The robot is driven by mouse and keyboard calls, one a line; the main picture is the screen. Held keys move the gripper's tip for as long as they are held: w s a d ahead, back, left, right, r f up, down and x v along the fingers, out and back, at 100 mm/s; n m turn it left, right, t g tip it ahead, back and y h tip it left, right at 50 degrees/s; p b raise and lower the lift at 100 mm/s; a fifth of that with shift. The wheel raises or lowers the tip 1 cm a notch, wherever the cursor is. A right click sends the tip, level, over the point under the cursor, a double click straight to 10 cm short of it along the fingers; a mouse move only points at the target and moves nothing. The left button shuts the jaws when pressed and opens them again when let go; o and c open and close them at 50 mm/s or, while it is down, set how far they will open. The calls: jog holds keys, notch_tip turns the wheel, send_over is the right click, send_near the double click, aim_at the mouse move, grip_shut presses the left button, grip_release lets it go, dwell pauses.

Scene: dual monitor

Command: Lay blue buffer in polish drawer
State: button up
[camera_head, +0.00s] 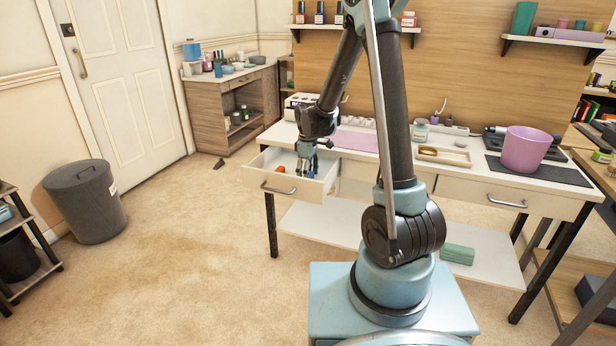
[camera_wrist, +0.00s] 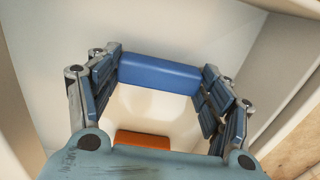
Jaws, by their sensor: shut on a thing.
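The blue buffer (camera_wrist: 160,74) is a blue block spanning the space between my two fingers in the wrist view. My gripper (camera_head: 305,170) points down into the open white drawer (camera_head: 262,184) at the left end of the desk. It is shut on the buffer, with one finger at each end. In the wrist view, my gripper (camera_wrist: 162,76) is over the pale drawer floor (camera_wrist: 155,108). Whether the buffer touches the floor I cannot tell. An orange block (camera_wrist: 142,139) lies in the drawer, partly hidden by my gripper body; it also shows in the head view (camera_head: 280,169).
The drawer's walls stand close around my gripper. The white desk (camera_head: 470,180) holds a pink mat (camera_head: 355,141), a wooden tray (camera_head: 443,156) and a pink pot (camera_head: 525,150). A grey bin (camera_head: 85,202) stands at the left. The carpet before the drawer is clear.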

jog(key=o, duration=0.8)
notch_tip(320, 180, up, 12)
jog(key=s+d+r+m, duration=0.4)
jog(key=s+d+r, duration=0.1)
jog(key=s+d, duration=0.35)
jog(key=s+d+f+m, duration=0.2)
jog(key=s+d+m, duration=0.1)
jog(key=s, duration=0.4)
jog(key=s+d+f+m+t, duration=0.1)
jog(key=s+d+f+m, duration=0.1)
jog(key=s+d, duration=0.3)
jog(key=s+d+f+m+t, duration=0.1)
jog(key=s+d+f+m, duration=0.2)
jog(key=s, duration=0.8)
jog(key=shift+d+m, duration=0.9)
